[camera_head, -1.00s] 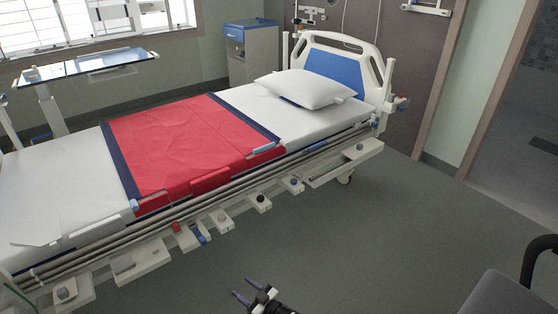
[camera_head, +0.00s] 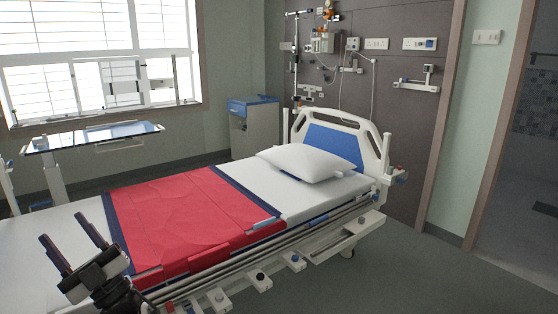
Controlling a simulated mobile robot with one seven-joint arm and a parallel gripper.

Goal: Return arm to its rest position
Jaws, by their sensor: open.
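My gripper (camera_head: 72,249) is at the lower left of the head view, its two dark fingers pointing up and to the left. The fingers are apart with nothing between them. In the picture it overlaps the near side of the hospital bed; I cannot tell how far it is from the bed. The rest of my arm runs out of the bottom edge.
The bed has a red sheet (camera_head: 180,218), a white pillow (camera_head: 307,163) and a headboard (camera_head: 339,147). A side rail runs along its near edge. An overbed table (camera_head: 95,136) and a bedside cabinet (camera_head: 254,128) stand behind. Floor (camera_head: 430,285) at the lower right is clear.

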